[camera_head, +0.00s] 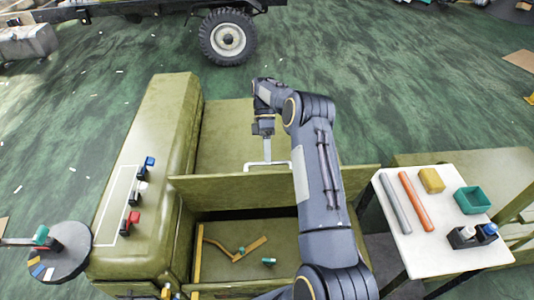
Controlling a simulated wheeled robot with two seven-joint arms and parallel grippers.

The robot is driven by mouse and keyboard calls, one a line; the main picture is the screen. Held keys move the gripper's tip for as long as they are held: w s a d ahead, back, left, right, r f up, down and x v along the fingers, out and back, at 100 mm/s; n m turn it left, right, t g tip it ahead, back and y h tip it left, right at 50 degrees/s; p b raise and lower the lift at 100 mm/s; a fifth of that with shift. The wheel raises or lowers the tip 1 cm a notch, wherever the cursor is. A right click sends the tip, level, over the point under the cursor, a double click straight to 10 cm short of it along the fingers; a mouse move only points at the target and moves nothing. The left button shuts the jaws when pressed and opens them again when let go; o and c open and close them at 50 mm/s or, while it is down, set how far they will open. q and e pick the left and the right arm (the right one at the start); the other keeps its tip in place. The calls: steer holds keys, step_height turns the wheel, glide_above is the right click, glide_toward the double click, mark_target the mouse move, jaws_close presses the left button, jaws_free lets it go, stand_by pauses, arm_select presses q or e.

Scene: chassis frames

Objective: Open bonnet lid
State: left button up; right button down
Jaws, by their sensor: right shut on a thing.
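The bonnet lid (233,189) is an olive-green panel across the middle of the green chassis body. It stands raised, with the open compartment (225,216) visible below it. A white handle (280,164) shows at the lid's upper edge. My right gripper (265,134) is shut on the handle from above. My right arm crosses the picture and hides part of the lid and the compartment's right side. My left gripper is not in view.
Inside the compartment lie a yellow-brown bracket (250,246) and small green parts. A white side table (415,241) at right holds rods, a yellow block and a green bin (472,200). A round stand (68,262) is at lower left. A wheeled chassis (228,40) stands behind.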

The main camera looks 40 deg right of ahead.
steer(key=c, duration=1.6)
jaws_free()
step_height(320, 180, down, 2)
steer(key=shift+d+f, duration=0.15)
steer(key=shift+o, duration=0.7)
steer(key=shift+w+d+f, duration=0.15)
steer(key=shift+w+f, duration=0.05)
steer(key=shift+w, duration=0.05)
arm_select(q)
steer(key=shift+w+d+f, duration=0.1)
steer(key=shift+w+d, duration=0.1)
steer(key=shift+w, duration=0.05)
arm_select(e)
steer(key=shift+r, duration=0.15)
